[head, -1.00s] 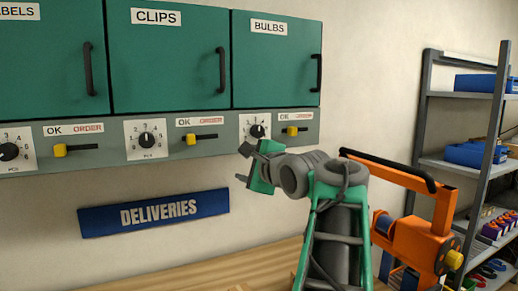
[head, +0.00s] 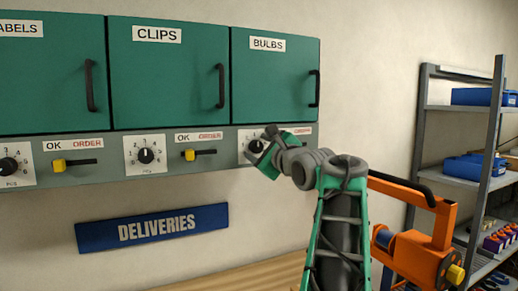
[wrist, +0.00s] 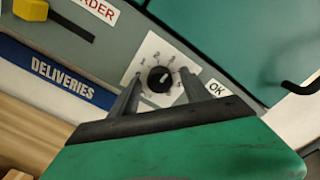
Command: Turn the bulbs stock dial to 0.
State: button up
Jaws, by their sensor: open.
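The bulbs stock dial (head: 256,146) is a black knob on a white numbered plate, under the green BULBS cabinet (head: 268,85). In the head view my gripper (head: 268,140) is in front of the plate's right part and partly covers it. In the wrist view the knob (wrist: 160,79) lies between the two fingertips of my open gripper (wrist: 160,76), one finger on each side. I cannot tell whether the fingers touch it. The knob's white mark points to the upper right in the wrist view; the number it indicates is too small to read.
The bulbs OK/ORDER slider is hidden behind my gripper in the head view. The clips dial (head: 146,155) and a yellow-knobbed slider (head: 190,154) are to the left. A blue DELIVERIES sign (head: 150,228) is below. A grey shelf rack (head: 425,125) stands at right.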

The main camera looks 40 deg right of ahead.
grip_shut()
dwell(0.4)
jog(key=shift+n, duration=0.4)
jog(key=n, duration=0.5)
jog(key=shift+f+b, duration=0.1)
jog(key=shift+b, duration=0.25)
jog(key=n+b, duration=0.1)
jog(key=n, duration=0.5)
jog(key=shift+n, duration=0.4)
jog(key=n+b, duration=0.2)
jog(key=n, duration=0.3)
jog(key=n+b, duration=0.2)
jog(key=n, duration=0.4)
jog(key=shift+n, duration=0.3)
grip_release()
